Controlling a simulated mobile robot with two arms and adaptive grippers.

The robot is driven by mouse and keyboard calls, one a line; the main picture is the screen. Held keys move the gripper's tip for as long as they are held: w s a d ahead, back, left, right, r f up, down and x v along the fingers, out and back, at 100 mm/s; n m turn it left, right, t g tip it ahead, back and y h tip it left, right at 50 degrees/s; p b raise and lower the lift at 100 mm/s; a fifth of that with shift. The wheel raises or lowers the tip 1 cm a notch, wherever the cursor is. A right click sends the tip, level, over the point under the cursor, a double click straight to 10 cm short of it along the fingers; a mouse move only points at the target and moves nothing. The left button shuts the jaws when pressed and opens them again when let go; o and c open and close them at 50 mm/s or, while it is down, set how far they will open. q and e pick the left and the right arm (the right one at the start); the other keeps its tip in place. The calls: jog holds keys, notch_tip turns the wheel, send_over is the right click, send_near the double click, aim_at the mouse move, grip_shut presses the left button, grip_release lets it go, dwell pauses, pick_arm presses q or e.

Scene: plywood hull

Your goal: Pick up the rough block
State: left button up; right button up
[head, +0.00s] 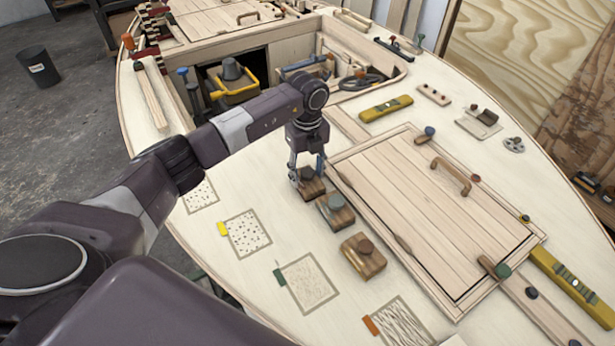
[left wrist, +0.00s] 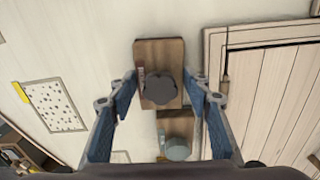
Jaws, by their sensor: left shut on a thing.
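My left gripper (head: 307,174) is shut on a wooden block with a dark round knob (head: 312,189), the farthest of three such blocks in a row on the pale deck. In the left wrist view, this block (left wrist: 158,51) sits between the two blue fingertips (left wrist: 163,85), one on each side. It bears a small label too small to read. The middle block (head: 336,217) has a grey-green knob and also shows in the left wrist view (left wrist: 178,149). The nearest block (head: 362,263) has a brown knob. My right gripper is not in view.
A framed hatch (head: 430,215) with a wooden handle lies right of the blocks. Textured patches with coloured tabs, one yellow-tabbed (head: 246,233), lie to the left and front. A yellow level (head: 386,108) lies behind, near an open cockpit holding tools and a yellow tray (head: 232,92).

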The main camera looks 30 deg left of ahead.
aim_at(307, 171)
pick_arm(q)
notch_tip(307, 171, up, 20)
jog(key=b, duration=0.3)
